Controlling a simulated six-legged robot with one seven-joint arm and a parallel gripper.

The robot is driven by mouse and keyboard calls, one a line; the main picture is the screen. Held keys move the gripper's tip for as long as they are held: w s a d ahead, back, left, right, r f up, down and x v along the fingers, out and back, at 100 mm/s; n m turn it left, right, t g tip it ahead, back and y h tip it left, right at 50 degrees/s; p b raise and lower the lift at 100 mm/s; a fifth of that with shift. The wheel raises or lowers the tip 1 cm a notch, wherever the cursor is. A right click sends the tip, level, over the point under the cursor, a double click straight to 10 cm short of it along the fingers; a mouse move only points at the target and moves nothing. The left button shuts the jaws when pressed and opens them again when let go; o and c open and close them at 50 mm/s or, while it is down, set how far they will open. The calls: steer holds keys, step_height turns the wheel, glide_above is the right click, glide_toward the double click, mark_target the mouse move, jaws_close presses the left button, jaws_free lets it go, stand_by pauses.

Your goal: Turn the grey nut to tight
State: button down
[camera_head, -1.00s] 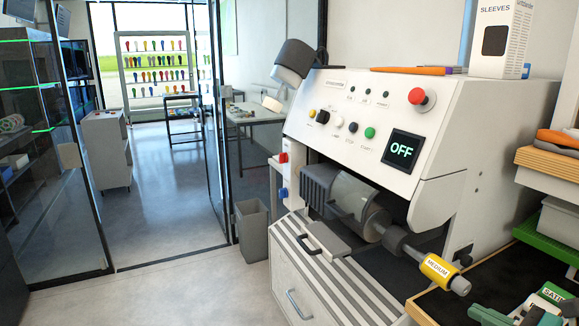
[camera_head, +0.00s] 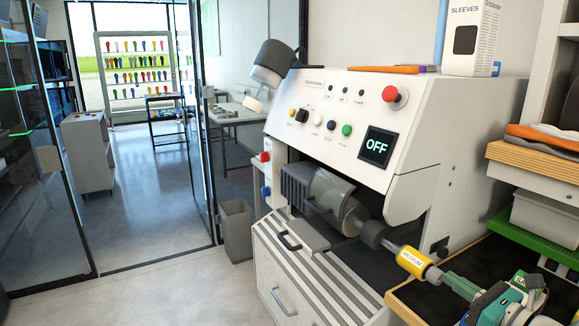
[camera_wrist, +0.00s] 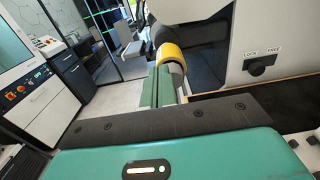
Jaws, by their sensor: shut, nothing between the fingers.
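The grey nut (camera_head: 433,275) sits at the outer end of the grinder's shaft, just past the yellow sleeve (camera_head: 413,262) labelled MEDIUM. My green gripper (camera_head: 452,283) is at the shaft end, its fingertips close to the nut and partly covering it. Whether they touch it is too small to tell. In the wrist view, my gripper's green fingers (camera_wrist: 160,88) point along the shaft toward the yellow sleeve (camera_wrist: 172,57). The fingers look close together, with nothing seen held.
The white grinding machine (camera_head: 340,130) shows OFF on its display (camera_head: 377,146). A black knob (camera_wrist: 262,66) marked LOCK and FREE is on its side. A dark-lined wooden tray (camera_head: 403,309) lies below the shaft end. Shelves with a grey bin (camera_head: 545,222) stand at the right.

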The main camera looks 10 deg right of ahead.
steer(key=shift+x, duration=1.1)
steer(key=shift+f, duration=0.2)
steer(key=shift+d, duration=0.2)
steer(key=shift+w+d+r, duration=0.1)
steer(key=shift+w+d, duration=0.15)
steer(key=shift+d, duration=0.4)
steer(key=shift+w+d, duration=0.15)
steer(key=shift+d, duration=0.2)
